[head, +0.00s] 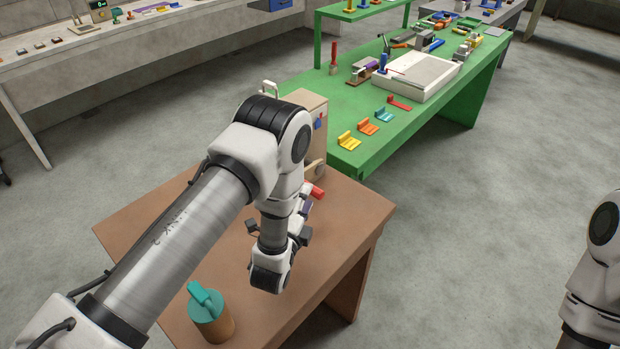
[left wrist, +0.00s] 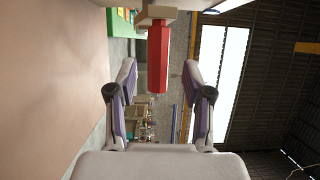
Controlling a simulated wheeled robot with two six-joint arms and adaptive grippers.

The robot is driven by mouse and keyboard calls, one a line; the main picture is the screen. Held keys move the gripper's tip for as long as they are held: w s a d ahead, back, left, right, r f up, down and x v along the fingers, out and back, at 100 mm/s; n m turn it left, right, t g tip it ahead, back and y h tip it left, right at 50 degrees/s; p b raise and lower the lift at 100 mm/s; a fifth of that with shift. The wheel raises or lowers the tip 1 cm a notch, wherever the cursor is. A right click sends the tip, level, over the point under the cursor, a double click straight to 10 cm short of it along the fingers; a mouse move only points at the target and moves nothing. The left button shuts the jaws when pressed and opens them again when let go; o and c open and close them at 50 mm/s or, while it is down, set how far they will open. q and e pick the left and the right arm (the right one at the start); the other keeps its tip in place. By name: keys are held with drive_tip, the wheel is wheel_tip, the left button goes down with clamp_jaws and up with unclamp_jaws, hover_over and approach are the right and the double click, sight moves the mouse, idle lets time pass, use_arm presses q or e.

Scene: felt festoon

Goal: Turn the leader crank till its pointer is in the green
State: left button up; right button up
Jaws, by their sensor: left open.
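A wooden box (head: 307,103) stands at the far end of the brown table, partly hidden by my left arm. A red crank handle (head: 317,192) sticks out low by it, near a round wooden part (head: 315,169). In the left wrist view the red handle (left wrist: 158,50) hangs from a tan crank arm (left wrist: 156,14). My left gripper (head: 304,208) is open at the handle. In its wrist view the handle's end lies between the two fingers (left wrist: 159,75), with a gap on each side. I cannot make out a pointer or green zone. My right gripper is out of view.
A cylinder with a teal top (head: 208,305) stands at the brown table's near end. A green bench (head: 345,100) behind holds coloured brackets, a white tray (head: 418,76) and tools. The floor to the right is clear.

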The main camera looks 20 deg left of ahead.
use_arm(q)
drive_tip(key=w, duration=0.4)
drive_tip(key=shift+a+p, duration=0.2)
drive_tip(key=shift+p, duration=0.2)
drive_tip(key=shift+w+a+f, duration=0.1)
drive_tip(key=shift+w+f, duration=0.15)
drive_tip(key=shift+w, duration=0.05)
drive_tip(key=shift+s+r, duration=0.15)
drive_tip(key=shift+c, duration=0.4)
drive_tip(key=shift+s+r, duration=0.1)
clamp_jaws()
drive_tip(key=shift+f+b, duration=0.2)
drive_tip(key=shift+b, duration=0.15)
wheel_tip(320, 180, down, 3)
drive_tip(key=b, duration=0.4)
drive_tip(key=shift+w+d+f+b, duration=0.15)
drive_tip(key=shift+f+b, duration=0.35)
drive_tip(key=shift+b, duration=0.4)
drive_tip(key=shift+w+d+f+b, duration=0.15)
drive_tip(key=shift+f+b, duration=0.3)
drive_tip(key=shift+b, duration=0.4)
